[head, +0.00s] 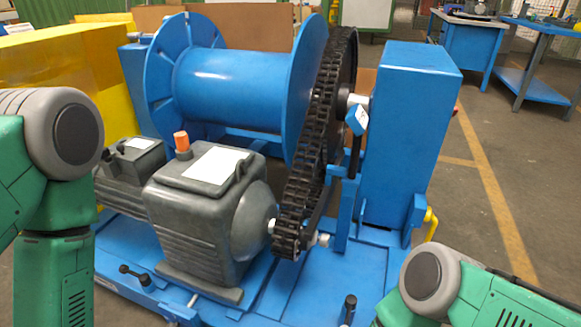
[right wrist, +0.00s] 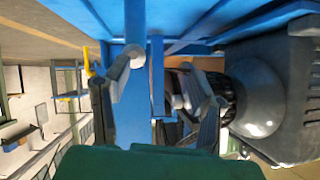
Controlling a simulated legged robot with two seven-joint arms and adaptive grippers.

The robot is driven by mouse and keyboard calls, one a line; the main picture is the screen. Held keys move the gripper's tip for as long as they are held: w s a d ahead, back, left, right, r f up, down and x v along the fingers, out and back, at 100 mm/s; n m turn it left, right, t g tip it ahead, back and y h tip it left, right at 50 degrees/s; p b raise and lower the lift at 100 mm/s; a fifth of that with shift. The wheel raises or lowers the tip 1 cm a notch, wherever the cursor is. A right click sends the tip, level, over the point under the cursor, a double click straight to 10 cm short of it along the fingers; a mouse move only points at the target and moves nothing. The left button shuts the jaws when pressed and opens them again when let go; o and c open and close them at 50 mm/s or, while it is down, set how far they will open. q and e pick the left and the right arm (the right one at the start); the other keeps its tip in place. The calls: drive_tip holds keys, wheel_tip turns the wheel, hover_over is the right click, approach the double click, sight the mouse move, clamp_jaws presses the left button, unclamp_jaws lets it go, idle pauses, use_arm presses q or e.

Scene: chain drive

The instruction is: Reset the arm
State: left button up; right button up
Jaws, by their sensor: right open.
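My right gripper (right wrist: 161,78) is open in the right wrist view, with its two dark fingers spread apart. Blue frame parts and part of the chain drive show between and beyond the fingers, and I see nothing held. I cannot tell whether a finger touches them. In the head view my right arm (head: 432,283) comes in at the lower right and my left arm (head: 75,135) stands at the left edge. Neither gripper shows in the head view.
A blue winch drum (head: 230,90) with a black chain (head: 308,165) and a grey motor (head: 205,220) stands ahead, also in the right wrist view (right wrist: 265,95). A blue box column (head: 405,140) rises right of it. Open floor (head: 490,190) lies farther right, before blue workbenches (head: 468,45).

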drive_tip(key=s+d+r+n+g+y, duration=0.1)
drive_tip(key=s+d+r+n+g, duration=0.2)
drive_tip(key=s+d+r+g, duration=0.45)
drive_tip(key=s+d+r+n+g+y, duration=0.1)
drive_tip(key=s+d+r+n+g, duration=0.25)
drive_tip(key=s+d, duration=0.7)
wheel_tip(320, 180, up, 16)
drive_tip(key=s+p, duration=0.1)
drive_tip(key=p, duration=1.5)
drive_tip(key=shift+s+r+m, duration=0.2)
drive_tip(key=shift+r+m, duration=0.05)
drive_tip(key=shift+m, duration=0.1)
drive_tip(key=shift+w, duration=0.15)
